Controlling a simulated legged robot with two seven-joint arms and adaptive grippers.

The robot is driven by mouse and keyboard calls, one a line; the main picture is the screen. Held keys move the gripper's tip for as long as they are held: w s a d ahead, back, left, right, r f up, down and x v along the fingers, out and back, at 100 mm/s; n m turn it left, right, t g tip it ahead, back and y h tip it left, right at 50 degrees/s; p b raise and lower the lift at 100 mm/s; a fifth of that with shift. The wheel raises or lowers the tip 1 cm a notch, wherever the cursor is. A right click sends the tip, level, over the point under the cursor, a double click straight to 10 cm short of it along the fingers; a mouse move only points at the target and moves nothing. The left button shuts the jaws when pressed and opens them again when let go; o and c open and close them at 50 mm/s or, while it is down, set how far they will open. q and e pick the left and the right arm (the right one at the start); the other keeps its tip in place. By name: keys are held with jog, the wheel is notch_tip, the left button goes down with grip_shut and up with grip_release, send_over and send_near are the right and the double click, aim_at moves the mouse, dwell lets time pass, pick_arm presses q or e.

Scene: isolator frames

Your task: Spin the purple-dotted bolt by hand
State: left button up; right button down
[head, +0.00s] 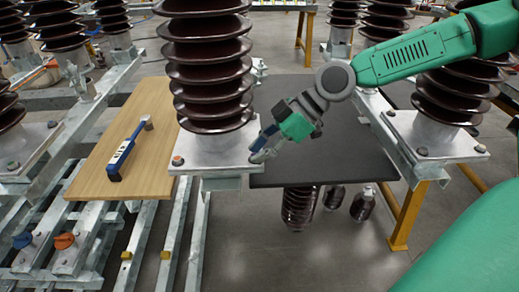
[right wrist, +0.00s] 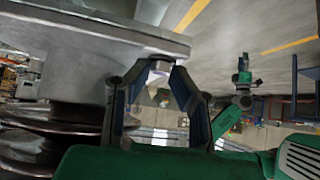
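My right gripper (head: 262,150) is at the front right corner of the grey base plate (head: 215,158) under the front brown insulator (head: 208,65). A small pale bolt end (right wrist: 158,70) shows between its fingertips in the right wrist view. I cannot make out a purple dot on it, nor whether the fingers press on it. In the head view the fingers hide most of that corner. Another bolt (head: 177,160), with an orange-brown top, stands at the plate's front left corner. A green arm, probably my left one, shows small in the right wrist view (right wrist: 242,85); its gripper is too small to read.
A blue and white tool (head: 128,150) lies on a wooden board (head: 95,175) at the left. A dark board (head: 335,165) lies right of the plate. Another insulator base (head: 430,140) stands at the right. Orange (head: 64,241) and blue (head: 22,240) knobs are at lower left.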

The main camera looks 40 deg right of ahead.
jog(key=shift+m, duration=0.3)
jog(key=shift+s+m+t+h+p, duration=0.1)
jog(key=shift+m+t+h+p, duration=0.4)
jog(key=shift+m+t+p, duration=0.25)
jog(key=m+t+h, duration=0.2)
jog(key=m, duration=0.1)
jog(key=shift+s+a+m, duration=0.1)
jog(key=shift+s+m, duration=0.1)
jog(key=shift+m, duration=0.05)
jog(key=shift+a+m+t+h, duration=0.1)
jog(key=shift+m+t+h, duration=0.35)
jog(key=shift+m, duration=0.45)
jog(key=m+h+p, duration=0.2)
jog(key=m+p, duration=0.1)
jog(key=shift+s+a+r+t+h, duration=0.15)
jog(key=shift+a+t+h, duration=0.1)
jog(key=shift+t, duration=0.15)
jog(key=m+h+p, duration=0.2)
jog(key=m, duration=0.2)
jog(key=shift+a+h, duration=0.15)
jog(key=shift+h, duration=0.25)
jog(key=shift+w+a+m+g+h+p, duration=0.1)
jog(key=shift+m+g+h+p, duration=0.05)
jog(key=shift+m+h+p, duration=0.7)
jog(key=shift+w+a+m+g+h+p, duration=0.15)
jog(key=shift+m+h+p, duration=0.4)
jog(key=shift+m+p, duration=0.5)
jog(key=shift+m+h+p, duration=0.4)
jog(key=shift+m+p, duration=0.1)
jog(key=shift+m, duration=0.1)
